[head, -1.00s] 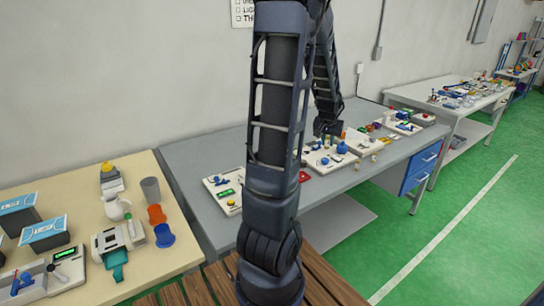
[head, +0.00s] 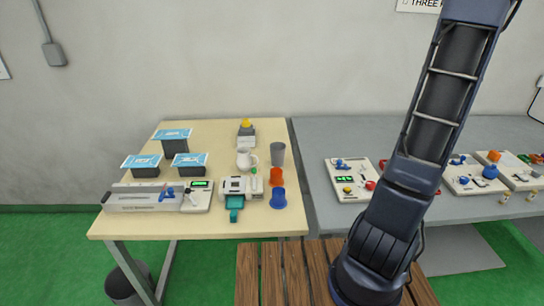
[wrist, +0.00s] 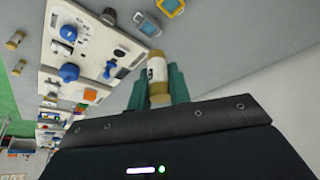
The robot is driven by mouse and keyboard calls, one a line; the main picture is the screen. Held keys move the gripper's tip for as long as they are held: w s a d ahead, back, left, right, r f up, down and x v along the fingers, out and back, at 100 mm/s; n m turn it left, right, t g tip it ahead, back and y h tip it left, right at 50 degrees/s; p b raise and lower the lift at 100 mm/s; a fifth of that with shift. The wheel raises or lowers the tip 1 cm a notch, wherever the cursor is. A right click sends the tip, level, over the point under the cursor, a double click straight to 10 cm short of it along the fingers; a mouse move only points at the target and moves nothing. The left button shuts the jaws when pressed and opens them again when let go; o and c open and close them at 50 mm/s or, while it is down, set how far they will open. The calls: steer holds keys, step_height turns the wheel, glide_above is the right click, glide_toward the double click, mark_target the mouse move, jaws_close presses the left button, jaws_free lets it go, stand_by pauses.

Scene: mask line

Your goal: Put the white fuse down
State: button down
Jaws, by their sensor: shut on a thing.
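The white fuse (wrist: 157,82), a small pale cylinder with gold-coloured ends, is in my gripper (wrist: 158,88) in the wrist view. The green fingers are shut on its two sides, and its far end sticks out past them. In the wrist view the fuse appears above the grey bench (wrist: 215,60), apart from the boards. In the head view my arm rises out of the top of the picture, so the gripper and the held fuse are hidden there.
Two similar fuses, one here (wrist: 16,39), lie on the grey bench beside white boards (wrist: 90,45) with blue knobs. The pale-yellow table (head: 130,222) at left holds cups, a jug, blue-topped boxes and devices. A slatted wooden surface (head: 272,275) is in front.

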steer(key=w+a+n+y, duration=0.2)
steer(key=w+a+n, duration=0.3)
steer(key=w+a, duration=1.65)
steer(key=w+a+n+y, duration=0.1)
steer(key=w+a+n, duration=0.3)
steer(key=a, duration=1)
steer(key=w+a+n+y, duration=0.1)
steer(key=w+a, duration=0.4)
steer(key=a, duration=0.8)
steer(key=n+y, duration=0.2)
steer(key=n, duration=0.5)
glide_above(204, 151)
steer(key=s, duration=0.1)
steer(key=shift+g, duration=0.4)
steer(key=f, duration=1.6)
steer(key=shift+d+f, duration=0.1)
steer(key=shift+d, duration=0.3)
steer(key=shift+f, duration=2.45)
steer(key=shift+f, duration=0.1)
